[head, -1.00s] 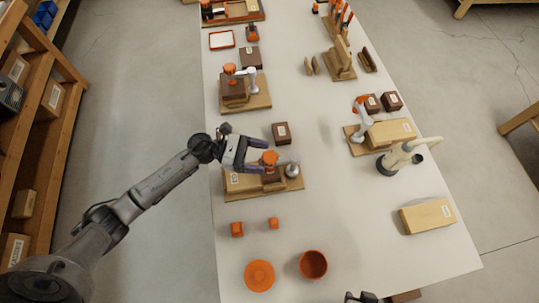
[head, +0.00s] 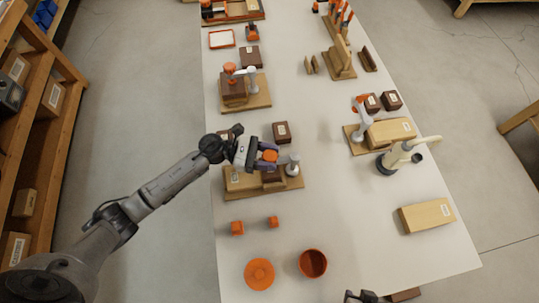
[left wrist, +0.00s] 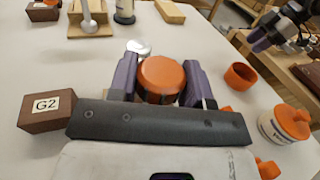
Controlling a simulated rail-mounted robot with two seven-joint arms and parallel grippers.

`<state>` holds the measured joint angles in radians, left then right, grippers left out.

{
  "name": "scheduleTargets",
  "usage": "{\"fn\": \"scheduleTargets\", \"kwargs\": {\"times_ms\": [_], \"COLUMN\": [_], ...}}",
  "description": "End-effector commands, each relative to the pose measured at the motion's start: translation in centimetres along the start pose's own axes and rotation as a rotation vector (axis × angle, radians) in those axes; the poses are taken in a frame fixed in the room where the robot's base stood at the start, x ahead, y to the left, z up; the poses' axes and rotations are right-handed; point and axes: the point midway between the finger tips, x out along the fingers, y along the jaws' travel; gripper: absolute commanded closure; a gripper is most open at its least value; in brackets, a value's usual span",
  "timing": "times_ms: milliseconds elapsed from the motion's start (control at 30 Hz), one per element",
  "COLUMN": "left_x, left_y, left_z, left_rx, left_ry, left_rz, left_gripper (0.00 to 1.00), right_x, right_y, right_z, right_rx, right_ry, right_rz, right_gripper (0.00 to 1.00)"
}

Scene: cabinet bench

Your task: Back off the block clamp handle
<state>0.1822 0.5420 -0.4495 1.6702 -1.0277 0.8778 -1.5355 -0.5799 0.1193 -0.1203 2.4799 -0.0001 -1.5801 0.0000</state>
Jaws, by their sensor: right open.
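The block clamp (head: 292,183) stands on a wooden base near the left table edge, with a grey post at its right end. Its round orange handle (head: 269,156) also shows in the left wrist view (left wrist: 162,78). My left gripper (head: 271,157) has its two purple fingers on either side of the handle. In the left wrist view the fingers (left wrist: 160,82) lie very close to its sides; whether they press on it is unclear. The gripper hides much of the clamp's block. My right gripper (head: 362,297) is open at the bottom edge, partly cut off, away from the clamp.
A dark block (head: 281,132) stands just behind the clamp; the left wrist view shows a G2 block (left wrist: 46,110). Two small orange pieces, an orange disc (head: 259,274) and an orange bowl (head: 313,263) lie in front. Other clamp fixtures (head: 258,98) stand further back. The table middle is clear.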

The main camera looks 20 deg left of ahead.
Motion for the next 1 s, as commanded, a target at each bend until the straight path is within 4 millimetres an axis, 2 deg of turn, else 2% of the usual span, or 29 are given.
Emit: {"fn": "scheduleTargets", "kwargs": {"times_ms": [33, 200, 567, 1000], "left_x": [0.0, 0.0, 0.0, 0.0], "left_y": [0.0, 0.0, -0.1, -0.2], "left_z": [0.0, 0.0, 0.1, 0.4], "left_rx": [0.0, 0.0, -0.002, -0.002], "left_ry": [0.0, 0.0, -0.001, -0.002], "left_rz": [0.0, 0.0, 0.077, 0.46], "left_gripper": [0.62, 0.78, 0.79, 0.79], "right_x": [0.0, 0.0, -0.5, -3.0], "right_y": [0.0, 0.0, 0.1, 0.2], "right_z": [0.0, 0.0, -0.2, -1.0], "right_rx": [0.0, 0.0, -0.001, -0.002], "right_ry": [0.0, 0.0, 0.0, 0.0], "right_rz": [0.0, 0.0, 0.001, 0.002], "right_gripper": [0.57, 0.57, 0.57, 0.57]}}
